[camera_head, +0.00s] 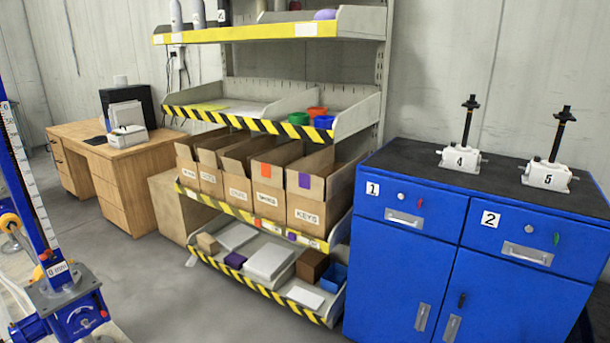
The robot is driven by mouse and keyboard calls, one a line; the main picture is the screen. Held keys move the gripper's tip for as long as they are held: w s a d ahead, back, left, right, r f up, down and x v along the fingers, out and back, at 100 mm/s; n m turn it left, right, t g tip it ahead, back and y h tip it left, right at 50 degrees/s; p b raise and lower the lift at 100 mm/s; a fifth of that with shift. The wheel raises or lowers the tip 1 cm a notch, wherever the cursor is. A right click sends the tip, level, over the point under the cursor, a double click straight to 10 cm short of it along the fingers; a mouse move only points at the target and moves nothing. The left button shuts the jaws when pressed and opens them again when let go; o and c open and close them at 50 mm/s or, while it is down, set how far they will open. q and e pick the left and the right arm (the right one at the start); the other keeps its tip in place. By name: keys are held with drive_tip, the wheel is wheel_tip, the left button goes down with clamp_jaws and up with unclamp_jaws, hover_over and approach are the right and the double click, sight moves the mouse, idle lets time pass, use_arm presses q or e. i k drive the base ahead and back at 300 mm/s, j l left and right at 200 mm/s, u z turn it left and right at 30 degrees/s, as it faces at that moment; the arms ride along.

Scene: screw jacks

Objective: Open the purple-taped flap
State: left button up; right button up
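The purple tape (304,180) is a small patch on the upper front of the rightmost cardboard box (309,216), labelled KEYS, on the middle-low shelf. The taped panel appears upright, facing me; I cannot tell where its fold line runs. The box top looks at least partly open, with a flap rising on its right side. The neighbouring box (267,201) to the left carries orange tape (265,170) in the same place. Neither of my grippers is in view, and nothing touches the boxes.
A blue cabinet (398,265) with a black top stands close right of the shelf, bearing two white screw jacks (461,158) (549,175). A blue stand (70,304) is at the left front. Grey floor (190,300) lies clear before the shelf. A wooden desk (122,160) stands behind left.

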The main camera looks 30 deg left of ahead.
sight(300, 184)
drive_tip(key=i+j, duration=0.15)
drive_tip(key=j, duration=0.25)
drive_tip(key=i+j+z, duration=0.15)
drive_tip(key=j, duration=0.2)
drive_tip(key=i+j, duration=0.1)
drive_tip(key=j, duration=0.3)
drive_tip(key=z, duration=0.05)
